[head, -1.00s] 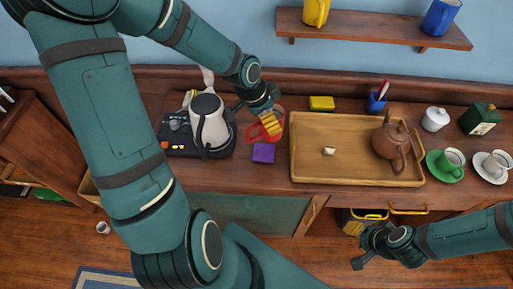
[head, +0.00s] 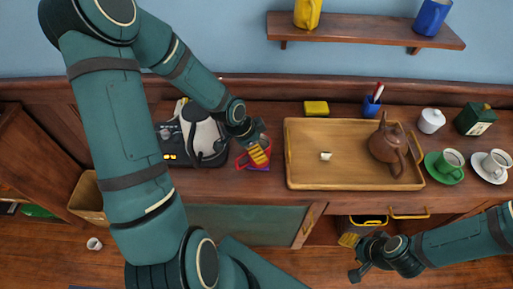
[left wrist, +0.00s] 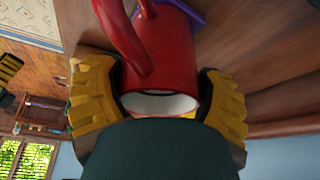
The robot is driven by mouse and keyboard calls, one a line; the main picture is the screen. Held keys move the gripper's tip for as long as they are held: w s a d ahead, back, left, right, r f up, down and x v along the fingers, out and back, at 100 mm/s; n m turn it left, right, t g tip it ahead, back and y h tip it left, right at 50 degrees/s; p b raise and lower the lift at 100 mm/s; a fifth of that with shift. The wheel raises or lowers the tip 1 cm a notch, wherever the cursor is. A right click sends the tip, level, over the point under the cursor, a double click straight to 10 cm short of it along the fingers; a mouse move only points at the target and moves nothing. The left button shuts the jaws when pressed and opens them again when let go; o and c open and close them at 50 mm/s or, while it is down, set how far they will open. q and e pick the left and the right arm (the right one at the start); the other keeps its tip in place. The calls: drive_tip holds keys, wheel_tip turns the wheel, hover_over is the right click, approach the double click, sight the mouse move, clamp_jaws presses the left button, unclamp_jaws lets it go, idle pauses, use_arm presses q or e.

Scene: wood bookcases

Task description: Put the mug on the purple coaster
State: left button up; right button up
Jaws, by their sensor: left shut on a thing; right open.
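A red mug (head: 241,161) is held between the yellow-padded fingers of my left gripper (head: 258,153). In the left wrist view the mug (left wrist: 162,62) fills the space between the fingers of the left gripper (left wrist: 160,100), its pale inside facing the camera. The purple coaster (head: 258,168) is almost fully covered by the mug and gripper in the head view. A purple edge (left wrist: 190,12) shows just past the mug's far end in the left wrist view. I cannot tell whether mug and coaster touch. My right gripper (head: 353,257) is open and empty, low in front of the counter.
A kettle (head: 204,137) stands left of the mug. A wooden tray (head: 300,175) with a brown teapot (head: 386,143) is close on the right. A yellow sponge (head: 316,108) lies behind. Cups on a green saucer (head: 434,170) and a white saucer (head: 482,172) stand further right.

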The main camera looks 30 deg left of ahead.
use_arm(q)
drive_tip(key=o, duration=1.2)
drive_tip(key=shift+r, duration=0.1)
drive_tip(key=p+v, duration=0.6)
drive_tip(key=v, duration=0.5)
drive_tip(key=shift+s+a+r, duration=0.15)
drive_tip(key=shift+s+r, duration=0.05)
drive_tip(key=shift+r, duration=0.15)
